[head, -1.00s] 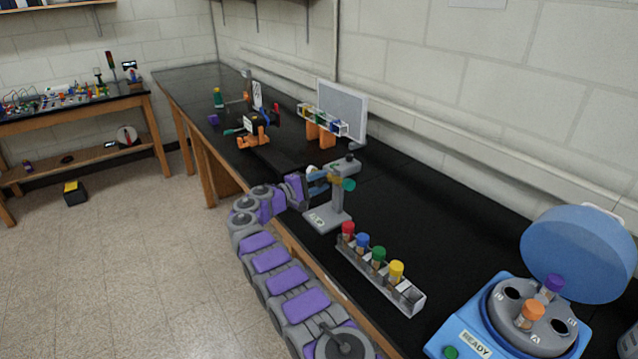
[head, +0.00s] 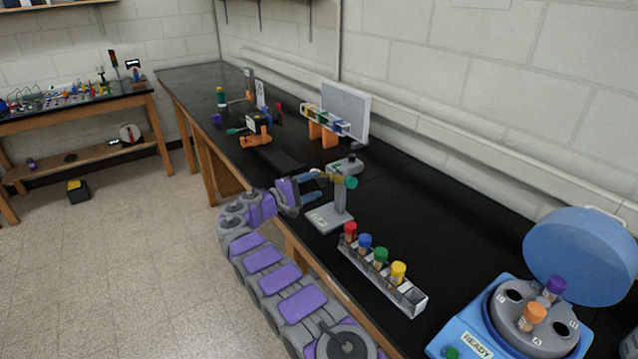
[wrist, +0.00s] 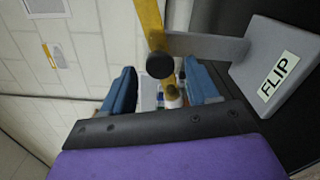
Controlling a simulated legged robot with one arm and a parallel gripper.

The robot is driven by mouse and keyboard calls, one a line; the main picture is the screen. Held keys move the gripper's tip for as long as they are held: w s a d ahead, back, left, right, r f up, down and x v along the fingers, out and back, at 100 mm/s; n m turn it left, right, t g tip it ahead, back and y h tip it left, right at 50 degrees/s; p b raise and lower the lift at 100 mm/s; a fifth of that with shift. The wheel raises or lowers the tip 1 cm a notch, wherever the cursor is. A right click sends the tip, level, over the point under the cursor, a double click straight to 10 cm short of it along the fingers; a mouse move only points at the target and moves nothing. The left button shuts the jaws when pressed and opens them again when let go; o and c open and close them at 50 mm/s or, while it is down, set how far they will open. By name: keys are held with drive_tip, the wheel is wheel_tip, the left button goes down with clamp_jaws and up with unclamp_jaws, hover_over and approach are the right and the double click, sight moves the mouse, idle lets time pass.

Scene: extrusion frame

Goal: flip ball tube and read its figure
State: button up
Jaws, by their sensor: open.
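The flip stand (head: 322,217) is on the black bench. In the wrist view its base (wrist: 275,65) reads "FLIP". In the head view, a yellow piece (head: 333,177) with a green end (head: 350,183) lies roughly level at the top of its post; I take this as the ball tube. In the wrist view a yellow bar (wrist: 150,22) with a dark round end (wrist: 160,65) crosses by the post. My gripper (head: 318,187) is open beside the stand's top, and its blue fingers (wrist: 160,90) look empty. I cannot read any figure.
A rack (head: 385,278) with red, blue, green and yellow capped tubes stands nearer on the bench. A blue centrifuge (head: 480,335) with its lid up is at right. A grey device (head: 345,166) sits behind the stand. An orange-based item (head: 255,137) is farther back.

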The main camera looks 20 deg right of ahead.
drive_tip(key=p+v, duration=0.2)
drive_tip(key=v, duration=1.1)
drive_tip(key=shift+a, duration=0.45)
drive_tip(key=shift+o, duration=0.3)
drive_tip(key=shift+f, duration=0.1)
